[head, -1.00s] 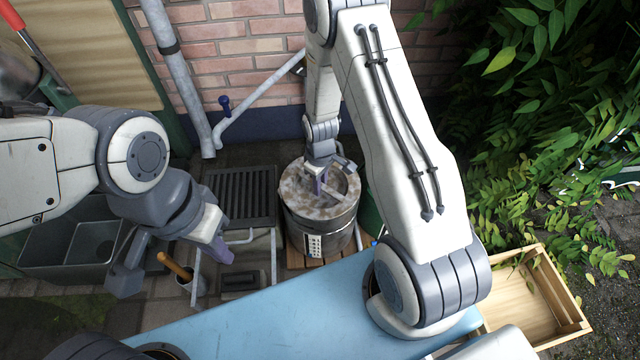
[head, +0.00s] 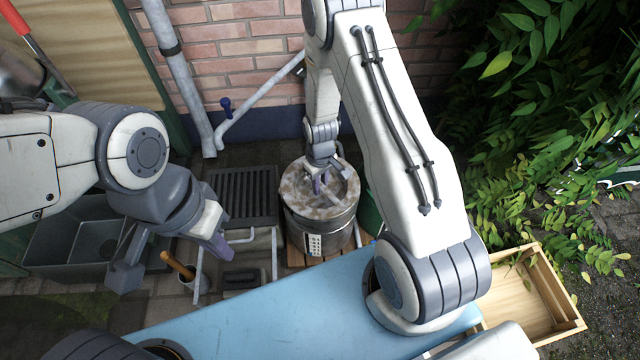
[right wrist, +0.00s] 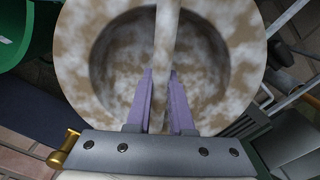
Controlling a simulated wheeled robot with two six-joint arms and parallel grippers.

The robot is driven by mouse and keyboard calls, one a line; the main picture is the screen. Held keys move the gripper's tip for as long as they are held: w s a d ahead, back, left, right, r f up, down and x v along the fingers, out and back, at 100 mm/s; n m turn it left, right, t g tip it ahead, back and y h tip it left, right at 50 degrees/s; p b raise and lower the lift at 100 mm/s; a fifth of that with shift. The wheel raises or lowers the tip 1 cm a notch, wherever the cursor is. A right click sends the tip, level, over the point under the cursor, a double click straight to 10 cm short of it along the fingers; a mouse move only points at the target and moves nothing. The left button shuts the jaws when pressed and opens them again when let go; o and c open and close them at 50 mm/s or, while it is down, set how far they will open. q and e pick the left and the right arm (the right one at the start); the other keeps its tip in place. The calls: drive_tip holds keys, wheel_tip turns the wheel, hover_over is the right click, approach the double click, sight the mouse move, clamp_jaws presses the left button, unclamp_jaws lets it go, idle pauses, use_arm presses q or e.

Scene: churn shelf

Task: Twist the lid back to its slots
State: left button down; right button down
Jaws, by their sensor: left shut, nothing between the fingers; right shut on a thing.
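The churn (head: 322,228) is a grey metal drum standing upright on a wooden pallet. Its lid (head: 297,190) is mottled white and brown and lies on top. In the right wrist view the lid (right wrist: 85,30) has a round recess crossed by a bar handle (right wrist: 166,40). My right gripper (head: 320,185) reaches down from above and is shut on the handle; its purple fingers also show in the right wrist view (right wrist: 160,98), one on each side of the bar. My left gripper (head: 222,250) is shut and empty, left of the churn. The slots cannot be made out.
A dark slatted rack (head: 243,190) stands left of the churn. A pot with a wooden-handled tool (head: 178,266) is below my left gripper. A blue bench (head: 270,310) lies in front, a wooden crate (head: 530,300) at right. A brick wall (head: 240,50) with pipes is behind.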

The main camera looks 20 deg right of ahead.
drive_tip(key=shift+r, duration=0.1)
drive_tip(key=c, duration=0.7)
unclamp_jaws()
